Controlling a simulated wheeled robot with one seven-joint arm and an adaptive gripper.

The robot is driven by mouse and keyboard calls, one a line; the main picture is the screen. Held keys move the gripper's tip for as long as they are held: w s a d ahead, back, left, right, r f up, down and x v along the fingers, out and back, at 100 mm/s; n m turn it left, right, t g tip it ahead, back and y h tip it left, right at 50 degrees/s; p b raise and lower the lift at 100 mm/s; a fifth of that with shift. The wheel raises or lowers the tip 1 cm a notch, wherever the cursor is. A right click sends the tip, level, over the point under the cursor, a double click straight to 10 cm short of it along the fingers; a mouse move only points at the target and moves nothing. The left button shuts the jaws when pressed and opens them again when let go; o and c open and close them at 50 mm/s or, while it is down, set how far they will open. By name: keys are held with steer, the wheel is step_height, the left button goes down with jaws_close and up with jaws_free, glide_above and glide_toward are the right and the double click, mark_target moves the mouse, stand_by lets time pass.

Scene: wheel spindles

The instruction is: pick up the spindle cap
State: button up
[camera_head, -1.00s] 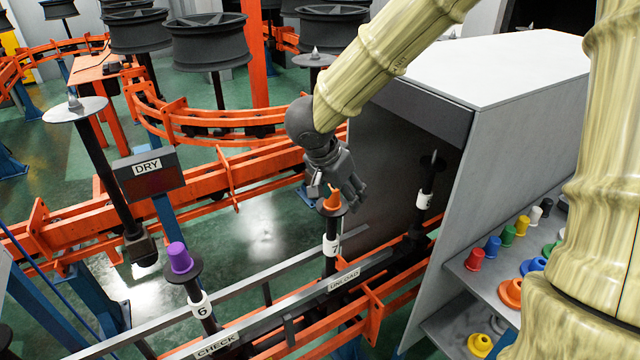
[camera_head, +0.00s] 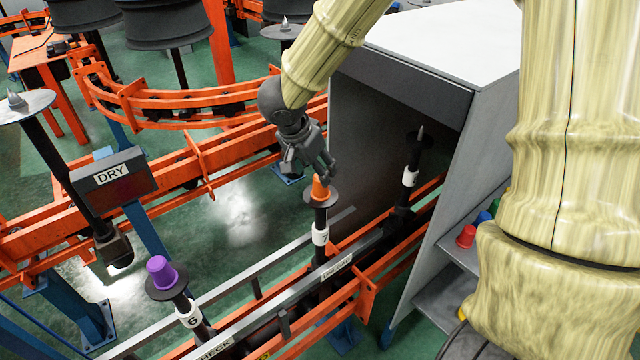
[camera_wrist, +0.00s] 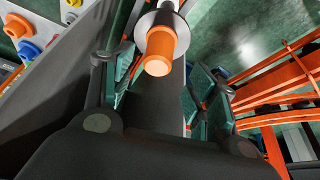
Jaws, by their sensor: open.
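An orange spindle cap (camera_head: 320,188) sits upright on the spindle (camera_head: 320,219) labelled 7, above its dark disc. In the wrist view the orange cap (camera_wrist: 160,50) lies ahead, between the lines of the two fingers. My gripper (camera_head: 309,170) is open and empty, just above and slightly left of the orange cap in the head view. I cannot tell whether a finger touches it. A purple cap (camera_head: 161,271) sits on the spindle labelled 6, at the lower left.
A grey booth (camera_head: 450,150) stands right of the orange cap, with a bare-tipped spindle (camera_head: 411,170) at its opening. A shelf at right holds a red cap (camera_head: 466,236) and other caps. Orange rails (camera_head: 190,170) run behind, and a DRY sign (camera_head: 113,178) stands at left.

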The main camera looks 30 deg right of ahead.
steer(key=shift+s+d+f, duration=0.1)
steer(key=shift+d+f, duration=0.2)
steer(key=shift+f, duration=0.05)
steer(key=p+x, duration=0.1)
steer(key=x, duration=0.2)
steer(key=shift+f, duration=0.35)
steer(key=shift+d+f, duration=0.25)
steer(key=c, duration=1)
